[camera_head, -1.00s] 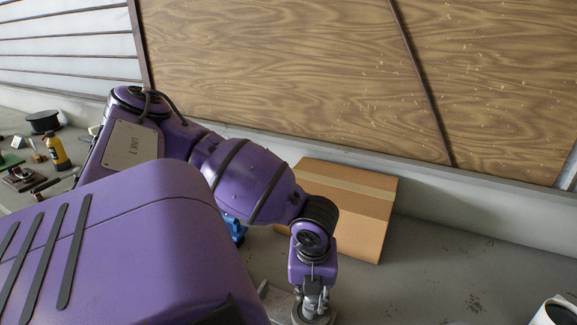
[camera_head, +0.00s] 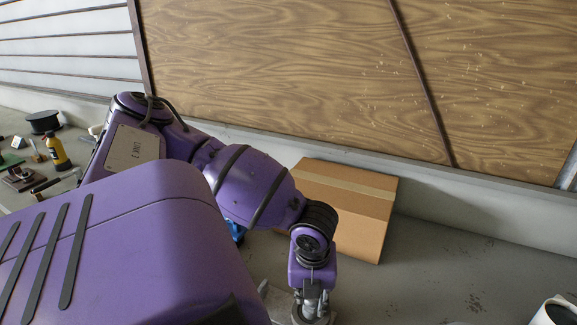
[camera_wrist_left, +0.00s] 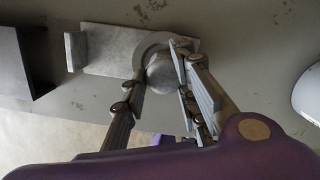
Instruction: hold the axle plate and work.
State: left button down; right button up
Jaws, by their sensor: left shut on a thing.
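The axle plate (camera_wrist_left: 105,50) is a flat grey metal piece with an upright end, lying on the grey surface in the left wrist view. A ring and a round grey stub (camera_wrist_left: 160,72) stand at its right part. My left gripper (camera_wrist_left: 158,68) is shut with its fingers on either side of the stub. In the head view my left gripper (camera_head: 312,305) points down at the bottom edge, over a grey part of the plate (camera_head: 278,304). My arm hides much of the plate there. My right gripper is not in view.
A cardboard box (camera_head: 345,205) stands behind my left wrist, against the wall. A white round container (camera_head: 555,312) is at the lower right. A black reel (camera_head: 43,122), a yellow bottle (camera_head: 58,153) and small tools lie at the far left. The surface right of the box is clear.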

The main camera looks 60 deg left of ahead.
pick_arm(q)
jog(key=shift+f, duration=0.1)
dwell(0.3)
jog(key=c, duration=1.3)
grip_release()
jog(key=o, duration=0.4)
jog(key=o, duration=0.8)
jog(key=shift+o, duration=0.5)
